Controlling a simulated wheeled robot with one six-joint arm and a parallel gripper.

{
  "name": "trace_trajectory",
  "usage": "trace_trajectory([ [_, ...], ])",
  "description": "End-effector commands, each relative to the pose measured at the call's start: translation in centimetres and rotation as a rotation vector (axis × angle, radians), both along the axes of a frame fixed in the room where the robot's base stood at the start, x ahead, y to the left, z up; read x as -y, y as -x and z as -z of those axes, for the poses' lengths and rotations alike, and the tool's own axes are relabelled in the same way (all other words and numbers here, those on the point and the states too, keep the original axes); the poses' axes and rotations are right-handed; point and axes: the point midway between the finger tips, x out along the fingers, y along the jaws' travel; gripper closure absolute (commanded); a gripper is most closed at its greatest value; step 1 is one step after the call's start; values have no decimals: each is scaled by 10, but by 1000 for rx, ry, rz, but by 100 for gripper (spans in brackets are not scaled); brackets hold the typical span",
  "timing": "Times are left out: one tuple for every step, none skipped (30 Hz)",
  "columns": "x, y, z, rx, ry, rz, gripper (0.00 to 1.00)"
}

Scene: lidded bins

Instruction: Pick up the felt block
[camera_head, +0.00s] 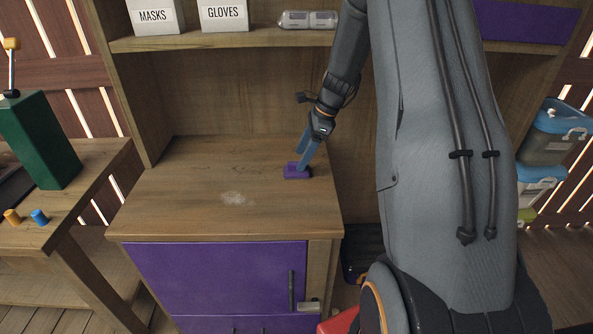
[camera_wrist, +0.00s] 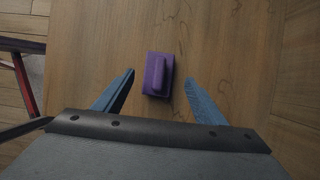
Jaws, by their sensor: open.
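The felt block (camera_head: 292,171) is a small purple block with a raised ridge on top. It lies on the wooden cabinet top, near its right side. In the wrist view the felt block (camera_wrist: 158,74) lies just ahead of and between the fingers. My gripper (camera_head: 304,160) reaches down to it from above, with its blue fingers close to the block in the head view. In the wrist view my gripper (camera_wrist: 158,85) is open, one finger on each side with a gap to the block. Whether the fingertips are level with the block is hard to tell.
A whitish dust patch (camera_head: 237,198) marks the cabinet top (camera_head: 180,205), which is otherwise clear. A shelf above holds a MASKS box (camera_head: 155,17), a GLOVES box (camera_head: 224,15) and clear containers (camera_head: 308,20). A side table at left bears a green box (camera_head: 38,140).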

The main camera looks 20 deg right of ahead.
Motion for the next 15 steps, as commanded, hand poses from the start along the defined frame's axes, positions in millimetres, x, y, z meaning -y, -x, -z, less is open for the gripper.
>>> trace_trajectory([
  [-4, 0, 5, -2, -1, -1, 35],
  [-6, 0, 8, -3, -1, -1, 35],
  [-9, 0, 13, -3, -1, -2, 35],
  [-11, 0, 17, -3, -1, -3, 35],
  [-12, -1, 22, -3, 0, -3, 35],
  [-14, -2, 27, -2, -1, -2, 35],
  [-16, -2, 31, -2, -1, -2, 35],
  [-17, -3, 34, -2, -1, -2, 35],
  [-18, -4, 38, -1, 0, -3, 35],
  [-19, -4, 39, -1, 1, -2, 35],
  [-19, -4, 41, 0, 1, -3, 35],
  [-20, -5, 42, 0, 1, -3, 35],
  [-20, -5, 43, 0, 1, -3, 35],
  [-20, -5, 43, 0, 1, -3, 35],
  [-20, -5, 44, 1, 1, -3, 35],
])
